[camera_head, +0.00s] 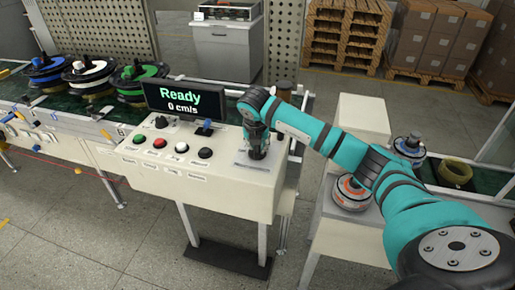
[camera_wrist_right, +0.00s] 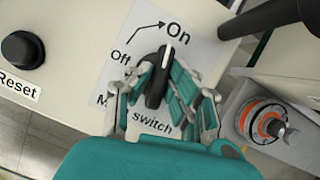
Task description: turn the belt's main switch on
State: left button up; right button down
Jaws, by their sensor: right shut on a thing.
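The main switch is a black rotary knob (camera_wrist_right: 158,78) on a white label plate (camera_wrist_right: 205,48) marked Off, On and "switch". Its white pointer line points up and slightly right, towards the word On. My right gripper (camera_wrist_right: 164,92) is shut on the knob, with its grey and teal fingers on either side. In the head view my right gripper (camera_head: 257,148) reaches down onto the right end of the control panel (camera_head: 225,185) and hides the knob. The display (camera_head: 184,102) on the panel reads "Ready" and "0 cm/s". My left gripper is not in view.
Several push buttons, including a red one (camera_head: 159,143), sit left of the switch. A black Reset button (camera_wrist_right: 22,48) is closest. An orange and grey part (camera_head: 350,192) stands at right.

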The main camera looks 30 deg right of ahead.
jog(key=shift+m+g+h+b, duration=0.3)
jog(key=shift+m+b, duration=0.2)
jog(key=shift+m, duration=0.6)
jog(key=c, duration=1.2)
grip_release()
jog(key=shift+c, duration=0.2)
jog(key=v, duration=1.2)
jog(key=shift+w, duration=0.1)
